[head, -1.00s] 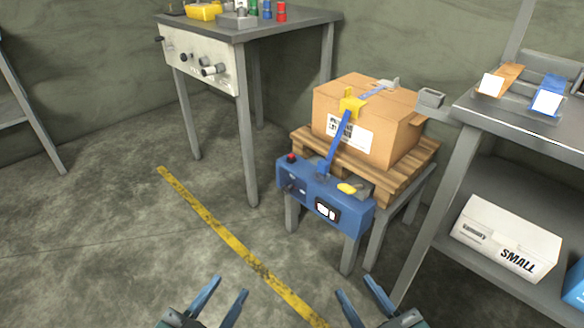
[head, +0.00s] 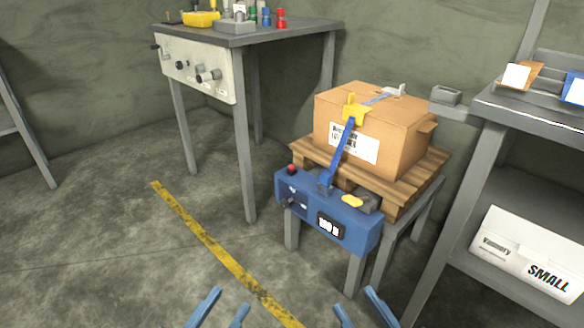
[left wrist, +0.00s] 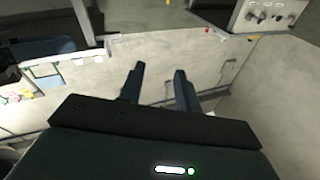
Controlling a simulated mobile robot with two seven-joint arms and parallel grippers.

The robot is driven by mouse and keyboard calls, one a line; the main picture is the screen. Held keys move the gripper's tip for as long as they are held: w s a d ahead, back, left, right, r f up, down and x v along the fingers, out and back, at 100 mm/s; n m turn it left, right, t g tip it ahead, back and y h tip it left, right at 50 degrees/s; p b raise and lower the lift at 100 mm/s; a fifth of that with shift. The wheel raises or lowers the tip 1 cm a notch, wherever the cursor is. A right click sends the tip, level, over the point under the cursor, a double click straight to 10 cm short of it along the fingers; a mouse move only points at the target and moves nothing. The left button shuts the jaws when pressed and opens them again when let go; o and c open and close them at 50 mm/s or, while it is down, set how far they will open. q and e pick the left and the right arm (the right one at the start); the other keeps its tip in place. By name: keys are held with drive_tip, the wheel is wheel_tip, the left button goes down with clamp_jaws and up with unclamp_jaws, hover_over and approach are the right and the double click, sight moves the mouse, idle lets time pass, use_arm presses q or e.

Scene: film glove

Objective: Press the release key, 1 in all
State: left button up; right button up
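A blue strapping unit (head: 356,228) is mounted at the front of a low stand. On its top are a yellow oval key (head: 352,201) and a red button (head: 291,169); no label tells which is the release key. Its front has a small display (head: 329,226) and a dark lever (head: 292,202). My left gripper (head: 226,303) is open and empty at the bottom of the head view, short of the unit. It also shows open in the left wrist view (left wrist: 159,70). My right gripper (head: 354,300) is open and empty, below the unit in the picture.
A carton (head: 378,135) with a blue strap (head: 342,152) and yellow buckle (head: 354,110) sits on a wooden pallet (head: 420,180) behind the unit. A workbench (head: 290,38) stands behind left, a shelf (head: 540,125) at right. The floor at left is clear, with a yellow line (head: 215,248).

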use_arm(q)
clamp_jaws()
idle(1.5)
